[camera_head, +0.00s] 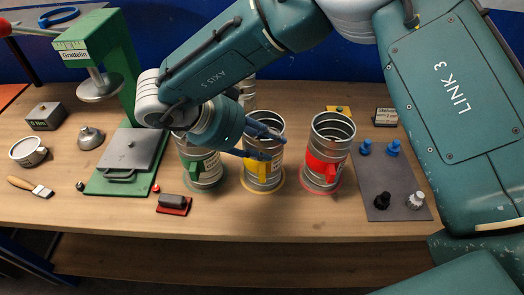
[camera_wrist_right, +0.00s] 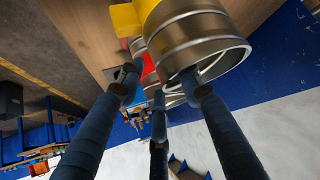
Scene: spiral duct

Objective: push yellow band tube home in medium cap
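The yellow band tube (camera_head: 263,155) is a spiral metal duct with a yellow handle-like tab, standing roughly upright between a green-marked and a red-marked tube. A yellow ring (camera_head: 247,188) shows around its foot, apparently the medium cap; how deep the tube sits is not clear. My right gripper (camera_head: 268,143) is at the tube's upper part, its dark blue fingers crossing in front of it. In the right wrist view the fingers are spread apart (camera_wrist_right: 160,82) near the metal rim of the tube (camera_wrist_right: 195,38), with no clear grasp. My left gripper is not in view.
The green-marked tube (camera_head: 202,168) stands left and the red-marked tube (camera_head: 327,150) right, both close. A green press (camera_head: 128,75) stands at the left. A grey mat (camera_head: 395,180) with small knobs lies right. The table front is mostly clear.

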